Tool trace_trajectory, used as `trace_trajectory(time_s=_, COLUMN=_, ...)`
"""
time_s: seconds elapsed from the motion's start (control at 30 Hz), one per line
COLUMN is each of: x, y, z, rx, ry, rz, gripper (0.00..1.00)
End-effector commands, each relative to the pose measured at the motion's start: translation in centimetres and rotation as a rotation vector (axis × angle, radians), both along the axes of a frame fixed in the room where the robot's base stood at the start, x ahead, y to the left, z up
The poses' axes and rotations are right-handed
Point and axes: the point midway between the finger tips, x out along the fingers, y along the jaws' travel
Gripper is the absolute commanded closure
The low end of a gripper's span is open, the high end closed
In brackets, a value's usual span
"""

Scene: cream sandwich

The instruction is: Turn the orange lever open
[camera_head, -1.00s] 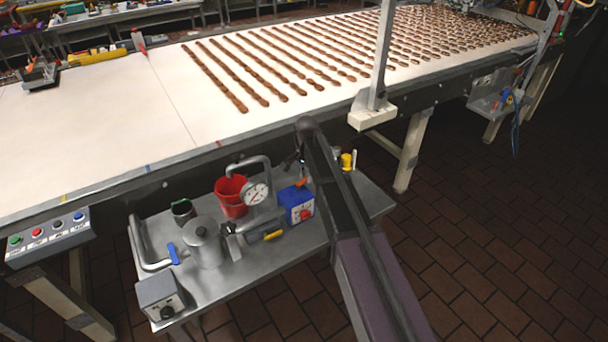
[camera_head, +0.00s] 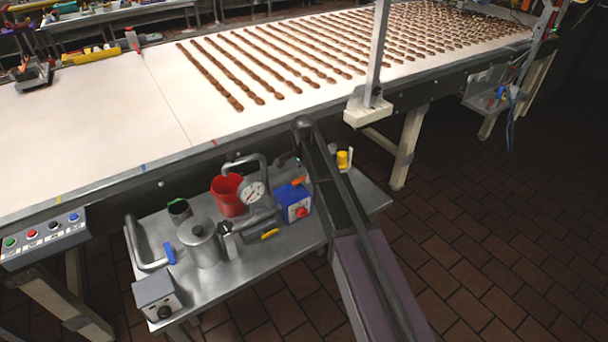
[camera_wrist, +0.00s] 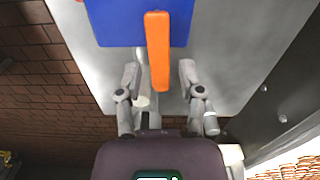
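The orange lever (camera_wrist: 158,50) is a flat bar on a blue box (camera_wrist: 115,22). In the wrist view it points down the picture, its free end between the tips of my gripper (camera_wrist: 160,76). The two grey fingers stand apart on either side of it, with gaps visible. In the head view the blue box (camera_head: 287,195) stands on the metal cart, with a small part of the lever (camera_head: 299,181) showing on top. My gripper (camera_head: 287,159) is small and dark there, partly hidden by my arm.
Free floor (camera_head: 480,250) lies to the right.

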Motion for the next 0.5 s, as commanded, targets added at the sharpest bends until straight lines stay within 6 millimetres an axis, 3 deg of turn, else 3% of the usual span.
trace_trajectory(time_s=0.5, x=0.11, y=0.06, z=0.01, rx=0.0, ry=-0.001, rz=0.017, gripper=0.4)
